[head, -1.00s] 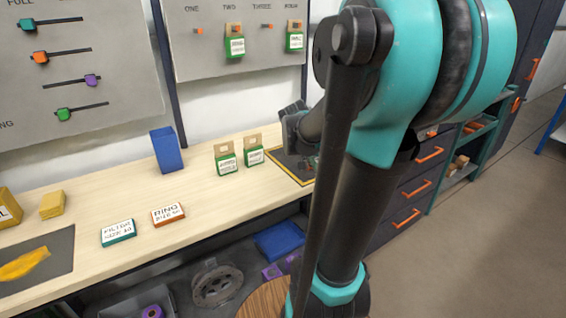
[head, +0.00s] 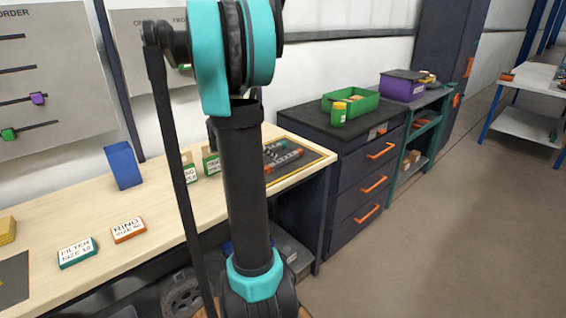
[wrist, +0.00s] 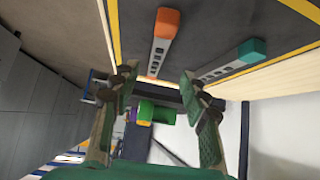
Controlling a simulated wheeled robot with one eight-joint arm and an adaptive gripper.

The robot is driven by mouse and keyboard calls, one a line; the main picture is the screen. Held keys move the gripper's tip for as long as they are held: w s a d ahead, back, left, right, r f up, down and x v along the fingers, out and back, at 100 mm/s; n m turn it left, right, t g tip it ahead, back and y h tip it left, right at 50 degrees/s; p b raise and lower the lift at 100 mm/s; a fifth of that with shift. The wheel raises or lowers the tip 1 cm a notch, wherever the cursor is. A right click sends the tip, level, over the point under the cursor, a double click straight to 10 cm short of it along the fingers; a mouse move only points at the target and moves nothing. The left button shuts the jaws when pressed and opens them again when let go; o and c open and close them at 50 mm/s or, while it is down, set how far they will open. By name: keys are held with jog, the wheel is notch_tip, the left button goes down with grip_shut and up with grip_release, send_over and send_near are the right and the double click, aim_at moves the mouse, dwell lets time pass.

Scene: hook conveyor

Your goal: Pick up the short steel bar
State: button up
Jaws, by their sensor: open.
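Two grey steel bars lie on a dark mat (wrist: 215,22) with a yellow border in the wrist view. One bar (wrist: 158,52) has an orange end, the other bar (wrist: 222,71) has a teal end. I cannot tell for sure which is the short one. My gripper (wrist: 158,76) is open and empty; its fingers appear on either side of the orange-ended bar's lower end, with no contact visible. In the head view the mat (head: 313,156) lies at the bench's right end with small parts on it, and my arm hides the gripper.
The wooden bench (head: 150,208) carries a blue box (head: 124,165), a filter box (head: 77,252) and a ring box (head: 129,230).

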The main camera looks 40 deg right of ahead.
aim_at(277, 162)
jog(key=shift+s+x, duration=0.1)
jog(key=shift+x, duration=1.85)
jog(key=shift+s+x, duration=0.15)
jog(key=shift+x, duration=1.8)
jog(key=shift+a+f, duration=0.15)
jog(key=shift+f, duration=0.05)
grip_shut()
